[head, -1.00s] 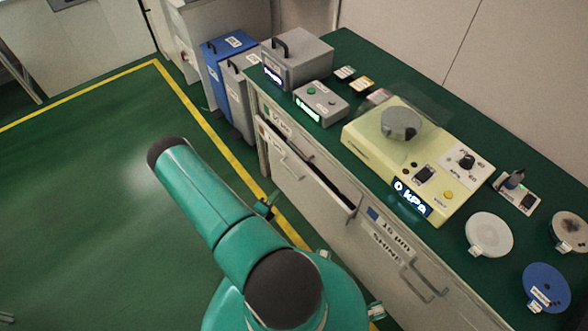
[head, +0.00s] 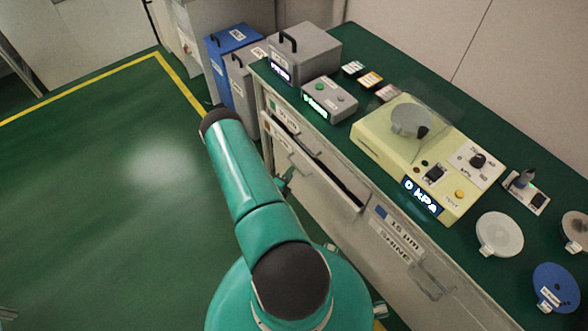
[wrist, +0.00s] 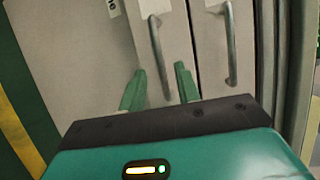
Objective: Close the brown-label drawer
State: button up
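One drawer (head: 318,177) under the green worktop stands partly open in the head view, with a dark gap along its top edge. The left handle shows between the fingertips; contact cannot be told. My arm hides part of the cabinet in the head view.
The green worktop (head: 520,165) carries a cream lapping machine (head: 440,180), a grey control box (head: 329,98) and several discs. A closed front labelled 15 µm SHINE (head: 395,228) is to the right. Blue (head: 232,50) and grey bins stand behind. Green floor (head: 90,190) is clear at left.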

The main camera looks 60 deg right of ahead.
jog(key=d, duration=0.4)
jog(key=shift+s+f, duration=0.15)
jog(key=shift+f, duration=0.2)
grip_shut()
